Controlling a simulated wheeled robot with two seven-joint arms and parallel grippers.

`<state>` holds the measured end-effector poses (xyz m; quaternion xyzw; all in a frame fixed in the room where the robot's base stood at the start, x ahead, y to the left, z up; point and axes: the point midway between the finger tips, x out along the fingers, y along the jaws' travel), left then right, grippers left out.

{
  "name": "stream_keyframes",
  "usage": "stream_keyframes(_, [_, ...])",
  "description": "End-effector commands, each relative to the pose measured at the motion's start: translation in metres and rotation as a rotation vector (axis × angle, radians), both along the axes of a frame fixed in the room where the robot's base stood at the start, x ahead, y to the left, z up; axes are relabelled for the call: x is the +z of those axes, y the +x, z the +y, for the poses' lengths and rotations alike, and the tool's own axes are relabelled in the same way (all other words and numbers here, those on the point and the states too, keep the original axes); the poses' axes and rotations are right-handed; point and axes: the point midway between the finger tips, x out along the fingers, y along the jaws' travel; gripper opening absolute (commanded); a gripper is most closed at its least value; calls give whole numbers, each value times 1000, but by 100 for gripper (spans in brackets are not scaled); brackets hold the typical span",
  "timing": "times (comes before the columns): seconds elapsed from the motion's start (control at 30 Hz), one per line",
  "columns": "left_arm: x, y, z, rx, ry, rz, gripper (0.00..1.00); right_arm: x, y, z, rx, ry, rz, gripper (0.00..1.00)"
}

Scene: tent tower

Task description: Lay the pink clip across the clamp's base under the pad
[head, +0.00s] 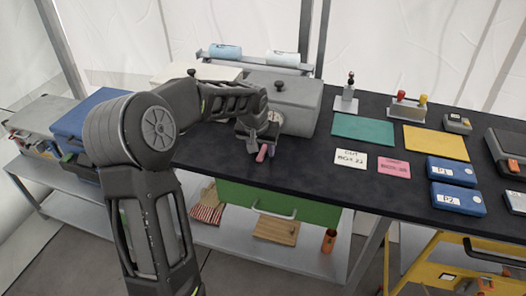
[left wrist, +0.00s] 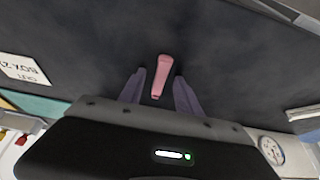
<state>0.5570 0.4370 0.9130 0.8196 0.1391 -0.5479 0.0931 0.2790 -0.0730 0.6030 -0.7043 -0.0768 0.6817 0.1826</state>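The pink clip (head: 262,153) lies on the dark tabletop near its front edge, just below my left gripper (head: 259,137). In the left wrist view the clip (left wrist: 161,78) lies between the two fingers of my left gripper (left wrist: 160,80), with a gap on each side. The fingers are open and point down at the table. A clamp (head: 347,98) with a dark upright handle and a pale metal base stands to the right, at the back of the table. Its pad is too small to make out. My right gripper is not in view.
A grey box (head: 292,100) with a round gauge stands right behind my left gripper. A green mat (head: 363,130), a yellow mat (head: 436,142), a white card (head: 351,157) and a pink card (head: 394,168) lie to the right. The tabletop between clip and cards is clear.

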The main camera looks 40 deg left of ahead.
Motion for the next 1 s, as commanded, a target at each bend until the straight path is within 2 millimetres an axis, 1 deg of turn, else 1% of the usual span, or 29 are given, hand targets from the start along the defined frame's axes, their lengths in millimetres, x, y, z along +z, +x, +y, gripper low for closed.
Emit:
stream_keyframes(0.47, [1,0,0,0,0,0,40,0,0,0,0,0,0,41])
stream_keyframes(0.9, [1,0,0,0,0,0,4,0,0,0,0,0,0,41])
stream_keyframes(0.97, [1,0,0,0,0,0,0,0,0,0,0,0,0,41])
stream_keyframes(1.0, [1,0,0,0,0,0,0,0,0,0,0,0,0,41])
